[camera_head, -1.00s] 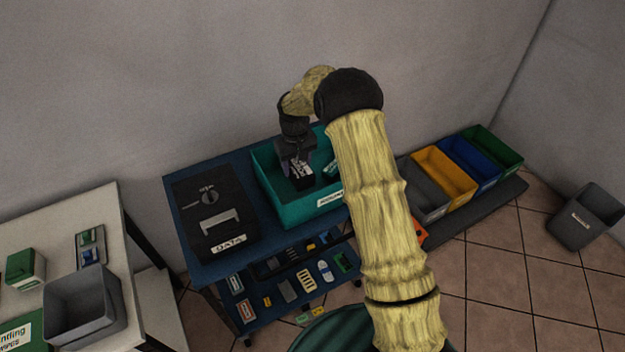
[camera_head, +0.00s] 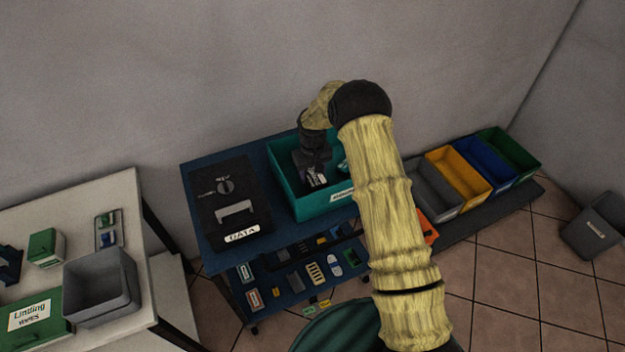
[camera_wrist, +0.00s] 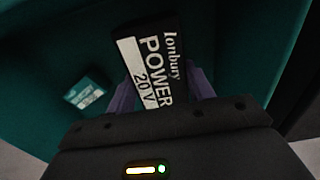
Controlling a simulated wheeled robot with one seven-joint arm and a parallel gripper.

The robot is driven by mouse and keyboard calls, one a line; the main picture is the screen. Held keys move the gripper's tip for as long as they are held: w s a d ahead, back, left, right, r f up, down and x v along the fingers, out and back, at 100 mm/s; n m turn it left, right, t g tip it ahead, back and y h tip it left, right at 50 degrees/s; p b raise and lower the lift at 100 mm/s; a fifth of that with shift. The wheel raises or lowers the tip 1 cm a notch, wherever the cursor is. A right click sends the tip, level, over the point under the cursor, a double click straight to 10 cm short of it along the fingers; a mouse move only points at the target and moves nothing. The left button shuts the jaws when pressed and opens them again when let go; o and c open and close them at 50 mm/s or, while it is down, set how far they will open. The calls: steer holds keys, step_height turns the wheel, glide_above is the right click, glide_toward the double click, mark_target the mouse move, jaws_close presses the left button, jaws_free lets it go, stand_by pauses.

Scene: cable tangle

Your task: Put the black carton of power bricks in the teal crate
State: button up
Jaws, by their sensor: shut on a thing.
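The black carton of power bricks (camera_wrist: 152,62), with a white label reading "Ionbury POWER 20V", is between the fingers of my gripper (camera_wrist: 160,92) in the wrist view. My gripper is shut on it. The teal crate (camera_head: 308,207) stands on the blue cart. In the head view my gripper (camera_head: 314,172) points down inside the crate's outline, with the carton (camera_head: 317,181) at its tip. Teal crate walls and floor (camera_wrist: 40,100) surround the carton in the wrist view. I cannot tell whether the carton touches the crate floor.
A small teal box (camera_wrist: 88,90) with a white label lies in the crate, left of the carton. A black case marked DATA (camera_head: 228,206) sits left of the crate. Grey, yellow, blue and green bins (camera_head: 460,173) stand to the right. A white table (camera_head: 130,200) is at left.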

mark_target(313, 173)
steer(key=shift+f+p, duration=0.45)
steer(key=shift+f, duration=1.45)
steer(key=shift+f, duration=0.1)
steer(key=o, duration=1.2)
step_height(313, 173, up, 12)
steer(key=shift+b, duration=1.1)
